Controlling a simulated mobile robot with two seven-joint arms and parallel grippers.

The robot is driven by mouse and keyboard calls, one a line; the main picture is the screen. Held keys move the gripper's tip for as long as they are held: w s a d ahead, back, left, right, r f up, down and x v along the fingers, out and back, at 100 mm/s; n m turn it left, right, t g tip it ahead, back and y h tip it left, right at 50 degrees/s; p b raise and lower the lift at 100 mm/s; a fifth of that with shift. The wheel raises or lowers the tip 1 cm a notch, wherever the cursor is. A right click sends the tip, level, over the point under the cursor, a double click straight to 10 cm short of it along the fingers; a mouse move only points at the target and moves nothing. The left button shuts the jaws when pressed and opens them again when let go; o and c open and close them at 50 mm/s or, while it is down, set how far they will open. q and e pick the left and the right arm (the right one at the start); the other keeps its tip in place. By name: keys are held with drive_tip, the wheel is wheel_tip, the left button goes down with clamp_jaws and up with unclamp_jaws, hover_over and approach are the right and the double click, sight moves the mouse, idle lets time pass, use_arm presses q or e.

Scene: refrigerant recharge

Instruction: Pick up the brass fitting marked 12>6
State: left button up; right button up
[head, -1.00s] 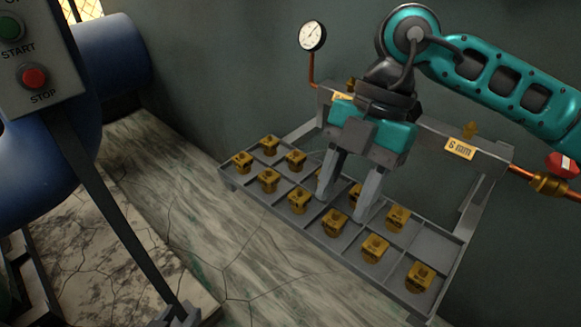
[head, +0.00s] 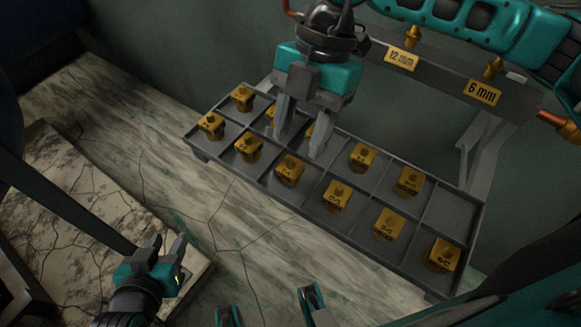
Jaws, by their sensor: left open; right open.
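Several brass fittings with dark markings stand in a grey compartment tray (head: 452,212), in two rows. The markings are too small to read surely, so I cannot tell which fitting is 12>6. My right gripper (head: 298,144) points down over the back row, open. Its fingers partly hide two back-row fittings, one behind the left finger (head: 270,112) and one behind the right finger (head: 311,131). A front-row fitting (head: 289,170) stands just in front of it. I see nothing held. My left gripper (head: 165,243) is open and empty at lower left, well away from the tray.
A grey rail behind the tray carries a 12 mm label (head: 402,60) and a 6 mm label (head: 482,92). A copper pipe (head: 552,118) comes off its right end. The back right compartment is empty. Cracked stone floor (head: 215,225) lies clear before the tray.

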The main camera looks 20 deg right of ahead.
sight(292, 159)
drive_tip(key=x, duration=0.3)
drive_tip(key=b+x, duration=0.1)
drive_tip(key=x, duration=0.1)
drive_tip(key=shift+s+a+f, duration=0.2)
drive_tip(key=shift+s+a, duration=0.2)
drive_tip(key=shift+s, duration=0.05)
drive_tip(key=c, duration=0.8)
drive_tip(key=shift+r, duration=0.2)
